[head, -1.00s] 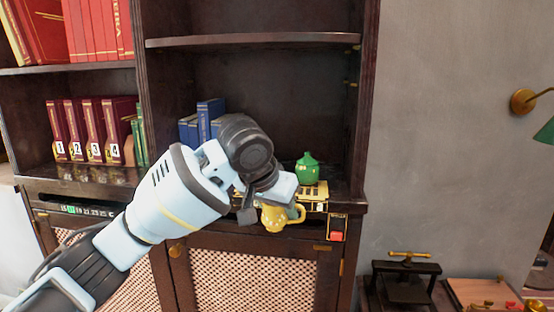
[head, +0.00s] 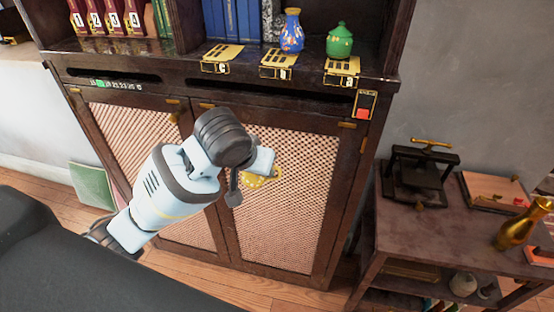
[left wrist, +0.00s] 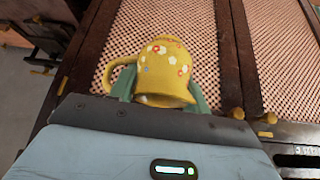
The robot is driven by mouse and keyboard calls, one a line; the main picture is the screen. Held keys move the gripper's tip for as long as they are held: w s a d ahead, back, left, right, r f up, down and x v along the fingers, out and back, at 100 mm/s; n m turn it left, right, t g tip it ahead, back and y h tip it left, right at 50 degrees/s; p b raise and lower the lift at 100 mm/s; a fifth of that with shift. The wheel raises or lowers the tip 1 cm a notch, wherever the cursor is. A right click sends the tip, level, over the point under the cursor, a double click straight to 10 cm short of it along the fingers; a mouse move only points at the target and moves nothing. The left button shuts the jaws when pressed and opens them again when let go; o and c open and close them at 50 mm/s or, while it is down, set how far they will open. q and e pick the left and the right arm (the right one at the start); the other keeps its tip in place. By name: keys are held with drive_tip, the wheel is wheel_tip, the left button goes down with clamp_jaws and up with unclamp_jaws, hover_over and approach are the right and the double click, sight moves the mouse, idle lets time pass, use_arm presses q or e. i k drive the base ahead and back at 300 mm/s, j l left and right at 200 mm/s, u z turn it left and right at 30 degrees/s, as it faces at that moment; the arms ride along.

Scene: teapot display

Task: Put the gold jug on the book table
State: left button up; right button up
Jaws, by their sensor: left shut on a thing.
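The gold jug (left wrist: 160,70), yellow with small painted flowers and a handle at its left, is held in my left gripper (left wrist: 163,90), which is shut on it. In the head view the jug (head: 262,180) is mostly hidden behind my left gripper (head: 258,168), in front of the lattice cabinet doors. A low dark wooden table (head: 415,232) stands at the right and carries a closed book (head: 492,190); it looks like the book table. The jug is apart from it, to its left. My right gripper is not in view.
On the table are a black press (head: 420,178) and a shiny gold vase (head: 522,222); the middle of its top is clear. A green pot (head: 340,42) and a blue vase (head: 292,32) stand on the cabinet ledge (head: 240,78) above.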

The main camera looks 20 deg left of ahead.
sight(458, 241)
drive_tip(key=i+l, duration=0.15)
drive_tip(key=l, duration=0.25)
drive_tip(key=i+l+z, duration=0.15)
drive_tip(key=l, duration=0.25)
drive_tip(key=i+l, duration=0.2)
drive_tip(key=l, duration=0.2)
drive_tip(key=i+l+z, duration=0.1)
drive_tip(key=l, duration=0.25)
drive_tip(key=i+l+z, duration=0.1)
drive_tip(key=i+l, duration=0.2)
drive_tip(key=l, duration=0.05)
